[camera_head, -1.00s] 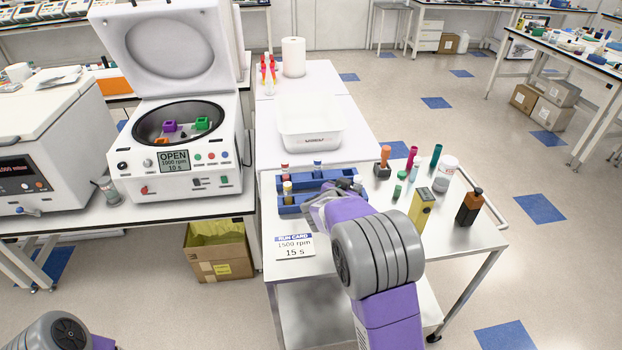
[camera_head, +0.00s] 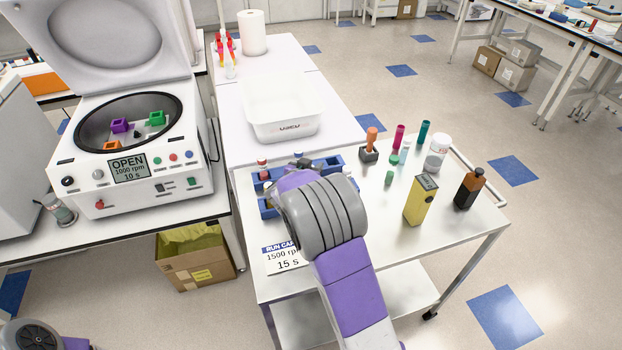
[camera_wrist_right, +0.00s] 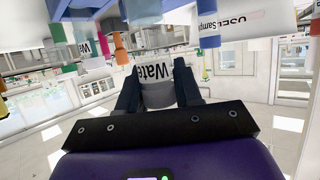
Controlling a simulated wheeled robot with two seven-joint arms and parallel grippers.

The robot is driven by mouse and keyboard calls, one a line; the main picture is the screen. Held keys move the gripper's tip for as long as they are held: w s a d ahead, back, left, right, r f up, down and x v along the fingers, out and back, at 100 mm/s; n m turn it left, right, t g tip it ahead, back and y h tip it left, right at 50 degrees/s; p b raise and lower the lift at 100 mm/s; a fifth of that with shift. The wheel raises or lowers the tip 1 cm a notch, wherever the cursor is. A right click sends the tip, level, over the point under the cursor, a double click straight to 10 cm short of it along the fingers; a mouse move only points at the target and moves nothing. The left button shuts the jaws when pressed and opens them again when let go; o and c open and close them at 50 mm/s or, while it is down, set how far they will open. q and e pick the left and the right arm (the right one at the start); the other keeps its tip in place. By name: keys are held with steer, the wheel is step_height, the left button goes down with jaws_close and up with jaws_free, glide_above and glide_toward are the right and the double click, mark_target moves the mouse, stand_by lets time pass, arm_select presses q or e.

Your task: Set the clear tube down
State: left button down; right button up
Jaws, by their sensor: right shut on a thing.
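My right gripper (camera_wrist_right: 157,88) is shut on a tube (camera_wrist_right: 151,74) with a grey cap and a white label reading "Wate…" in the wrist view. I take it for the clear tube; its far end is hidden. In the head view, my right wrist covers most of the blue tube rack (camera_head: 267,208) on the cart, and the fingertips and tube are hidden behind it. I cannot tell whether the tube touches the rack. A red-capped tube (camera_head: 262,165) stands at the rack's left end. My left gripper is out of view.
The cart top (camera_head: 455,235) holds a yellow box (camera_head: 420,202), a brown bottle (camera_head: 468,190), a white jar (camera_head: 437,153) and an orange-topped item (camera_head: 371,140). A run card (camera_head: 283,258) lies in front. A white tray (camera_head: 282,118) stands behind; the centrifuge (camera_head: 130,140) is open at left.

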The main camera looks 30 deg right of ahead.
steer(key=shift+f+b, duration=0.5)
steer(key=shift+f, duration=1.15)
steer(key=shift+w+f, duration=0.1)
steer(key=o, duration=1)
steer(key=shift+a+r, duration=0.15)
steer(key=shift+r, duration=0.1)
steer(key=shift+p+v, duration=1.6)
steer(key=shift+v, duration=4.25)
